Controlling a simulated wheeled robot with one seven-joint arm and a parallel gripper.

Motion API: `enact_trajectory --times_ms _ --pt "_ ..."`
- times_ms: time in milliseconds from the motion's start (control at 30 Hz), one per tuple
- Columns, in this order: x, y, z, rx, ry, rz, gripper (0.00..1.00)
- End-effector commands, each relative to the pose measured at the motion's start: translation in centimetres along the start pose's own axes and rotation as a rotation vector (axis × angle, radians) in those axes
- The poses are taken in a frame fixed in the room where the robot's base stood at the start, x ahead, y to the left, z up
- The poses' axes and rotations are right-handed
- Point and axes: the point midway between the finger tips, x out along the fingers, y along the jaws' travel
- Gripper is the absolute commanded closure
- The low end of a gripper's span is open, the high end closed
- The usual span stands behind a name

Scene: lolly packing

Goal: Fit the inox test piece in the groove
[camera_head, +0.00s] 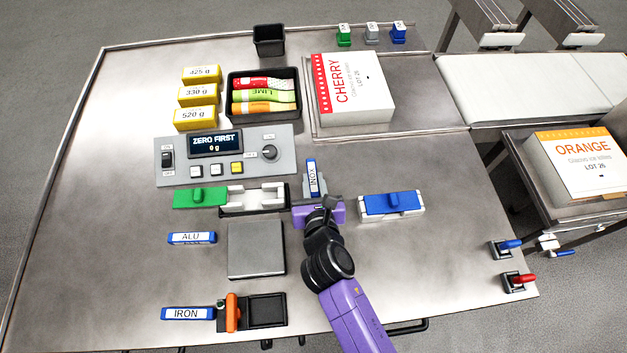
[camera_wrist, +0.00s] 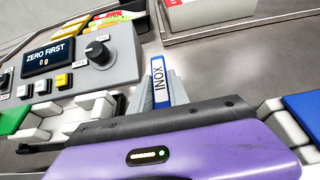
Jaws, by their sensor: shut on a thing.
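The inox test piece (camera_head: 311,178) is a slim blue bar with a white label reading INOX. My gripper (camera_head: 316,200) is shut on it, over the table between the white fixture and the blue-topped block. In the wrist view the inox test piece (camera_wrist: 162,82) points away from me between the grey fingers (camera_wrist: 161,98), label facing up. A white fixture (camera_head: 236,200) with a gap along its middle sits in a dark base to the left of my gripper. I cannot tell whether this gap is the groove. The lower end of the piece is hidden by my gripper.
The ALU piece (camera_head: 192,238) and IRON piece (camera_head: 188,313) lie at left. A green block (camera_head: 200,198) adjoins the white fixture; a blue-topped white block (camera_head: 392,205) stands right. The scale console (camera_head: 226,157) is behind, the grey plate (camera_head: 256,262) in front. Bare table lies at right.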

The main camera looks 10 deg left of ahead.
Motion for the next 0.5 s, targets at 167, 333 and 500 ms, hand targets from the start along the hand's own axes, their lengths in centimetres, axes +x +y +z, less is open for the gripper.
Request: enact_trajectory --times_ms 167,333,500 --pt "0.05 -0.01 -0.1 0.0 0.0 0.0 0.57" --pt "0.05 -0.01 -0.1 0.0 0.0 0.0 0.57" --pt "-0.05 0.02 0.14 0.0 0.0 0.0 0.57"
